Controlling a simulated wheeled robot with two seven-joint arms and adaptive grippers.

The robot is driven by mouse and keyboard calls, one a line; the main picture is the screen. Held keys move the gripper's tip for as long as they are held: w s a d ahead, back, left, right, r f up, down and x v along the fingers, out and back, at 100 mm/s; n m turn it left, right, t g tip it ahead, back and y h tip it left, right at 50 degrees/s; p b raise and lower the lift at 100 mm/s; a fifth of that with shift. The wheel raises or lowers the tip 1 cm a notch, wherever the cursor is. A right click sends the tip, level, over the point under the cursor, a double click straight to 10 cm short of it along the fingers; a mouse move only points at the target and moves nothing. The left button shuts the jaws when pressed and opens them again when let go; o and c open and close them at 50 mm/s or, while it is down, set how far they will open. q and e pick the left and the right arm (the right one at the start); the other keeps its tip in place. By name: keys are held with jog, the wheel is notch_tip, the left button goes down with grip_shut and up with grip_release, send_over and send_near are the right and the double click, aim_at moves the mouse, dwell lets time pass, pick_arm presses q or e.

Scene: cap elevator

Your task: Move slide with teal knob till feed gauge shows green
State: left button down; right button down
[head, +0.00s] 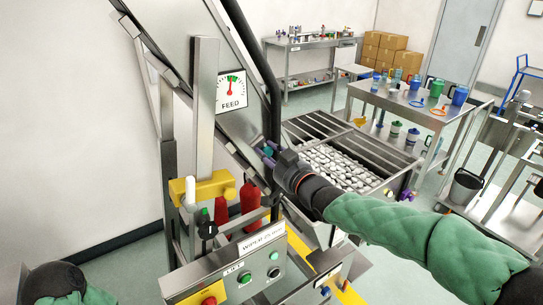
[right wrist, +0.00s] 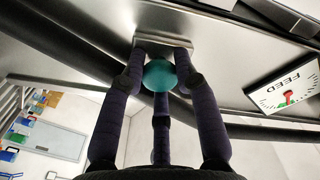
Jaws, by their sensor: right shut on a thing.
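The teal knob (right wrist: 159,75) sits between the fingers of my right gripper (right wrist: 160,78) in the right wrist view. The fingers are shut around it, close to the grey metal slide plate (right wrist: 192,52). In the head view, my right gripper (head: 268,152) is at the inclined metal chute, below and right of the feed gauge (head: 231,90), and hides most of the knob. My left gripper is out of view; only part of my left arm shows at the lower left.
A black curved pipe (head: 262,60) runs down close beside my right gripper. Below are a yellow bracket (head: 215,186), red handles (head: 250,200) and a control panel (head: 262,270). A bin of pale caps (head: 345,165) stands behind my right forearm.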

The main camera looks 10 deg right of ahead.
jog(key=c, duration=0.9)
grip_release()
jog(key=shift+a+f, duration=0.1)
jog(key=shift+a, duration=0.05)
jog(key=shift+s+d, duration=0.2)
jog(key=shift+s, duration=0.05)
jog(key=v, duration=1.1)
jog(key=shift+s, duration=0.25)
